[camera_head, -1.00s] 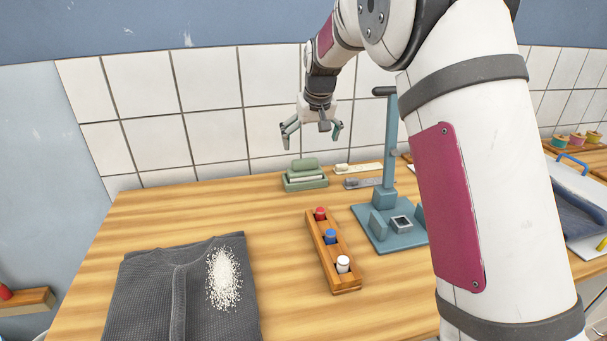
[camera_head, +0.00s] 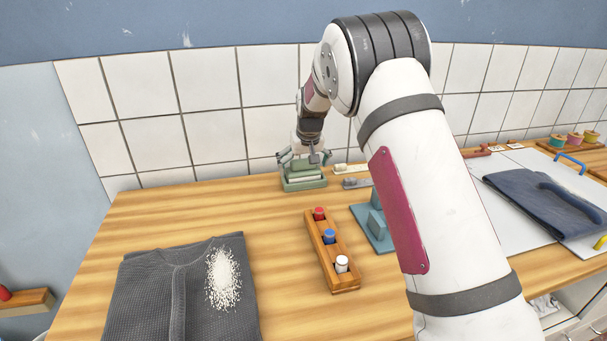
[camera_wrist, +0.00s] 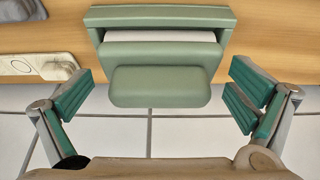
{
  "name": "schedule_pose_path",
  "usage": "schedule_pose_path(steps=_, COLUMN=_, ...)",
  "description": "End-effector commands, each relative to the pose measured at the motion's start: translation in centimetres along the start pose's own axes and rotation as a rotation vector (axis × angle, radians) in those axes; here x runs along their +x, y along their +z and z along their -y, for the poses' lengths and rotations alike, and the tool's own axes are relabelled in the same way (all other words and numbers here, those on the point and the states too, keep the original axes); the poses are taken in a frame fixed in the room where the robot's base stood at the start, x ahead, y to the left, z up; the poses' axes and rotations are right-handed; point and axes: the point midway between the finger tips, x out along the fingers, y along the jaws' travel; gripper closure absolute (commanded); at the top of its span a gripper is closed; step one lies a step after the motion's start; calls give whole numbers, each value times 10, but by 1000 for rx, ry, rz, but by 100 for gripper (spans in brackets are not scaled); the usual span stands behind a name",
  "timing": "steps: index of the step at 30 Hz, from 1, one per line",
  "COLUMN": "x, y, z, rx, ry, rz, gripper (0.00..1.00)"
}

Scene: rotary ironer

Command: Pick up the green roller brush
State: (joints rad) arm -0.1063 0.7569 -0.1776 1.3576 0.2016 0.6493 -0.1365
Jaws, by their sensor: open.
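The green roller brush (camera_wrist: 160,86) shows in the wrist view as a rounded green block with a white strip behind it, set in a green holder (camera_wrist: 158,17). In the head view, the holder (camera_head: 304,185) stands at the back of the wooden table by the tiled wall, and my gripper partly hides the brush. My gripper (camera_head: 304,161) is right over it, pointing down. In the wrist view, my gripper (camera_wrist: 160,97) is open, with one green-padded finger on each side of the block and a clear gap on both sides. It holds nothing.
A white bar (camera_head: 350,169) and a grey one (camera_head: 357,183) lie right of the holder. A wooden rack (camera_head: 332,254) with three capped bottles stands in front. A teal stand (camera_head: 372,228) is partly behind my arm. A grey garment (camera_head: 150,290) with white grains lies front left.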

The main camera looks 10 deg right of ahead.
Motion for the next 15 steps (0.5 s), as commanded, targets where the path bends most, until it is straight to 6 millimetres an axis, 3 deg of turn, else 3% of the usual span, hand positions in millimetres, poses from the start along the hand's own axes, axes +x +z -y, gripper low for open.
schedule_pose_path(steps=5, x=0, y=0, z=0, rx=0, ry=0, rz=-1, gripper=0)
schedule_pose_path(steps=11, x=0, y=0, z=0, rx=0, ry=0, rz=0, gripper=43)
schedule_pose_path(steps=15, x=0, y=0, z=0, rx=0, ry=0, rz=-1, gripper=44)
